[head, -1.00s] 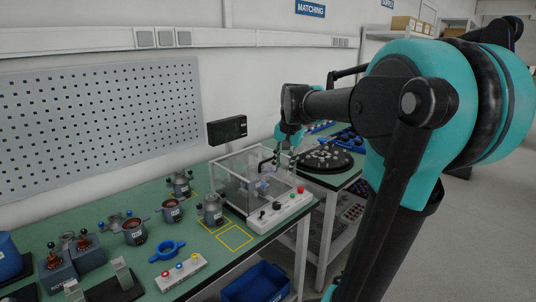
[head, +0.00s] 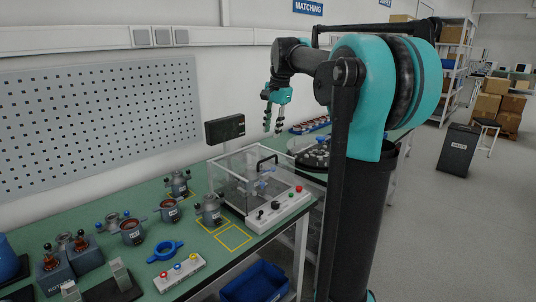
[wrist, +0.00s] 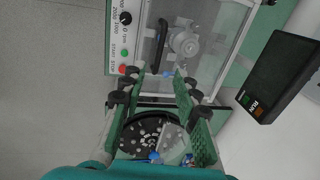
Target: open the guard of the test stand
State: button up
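The test stand (head: 282,211) is a white-based unit on the green bench, with a knob and coloured buttons along its front. Its clear box-shaped guard (head: 238,183) appears down over the stand, with a black handle (head: 267,162) at its right end. In the wrist view, the guard (wrist: 157,43) and a grey motor (wrist: 186,43) inside it show beyond my fingers. My gripper (head: 273,129) hangs above and behind the guard, apart from the handle. Its fingers point down, spread and empty. It also shows in the wrist view (wrist: 158,75).
A black wall-side display (head: 225,129) stands behind the guard. A round black tray of parts (head: 314,158) lies beyond the stand. The air around my gripper is clear.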

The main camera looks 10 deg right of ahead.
aim_at(268, 159)
jog(key=f, duration=0.3)
jog(key=w+a+f, duration=0.1)
jog(key=f, duration=0.6)
jog(key=shift+w+a+f, duration=0.15)
jog(key=shift+w+f, duration=0.1)
jog(key=shift+w, duration=0.1)
grip_shut()
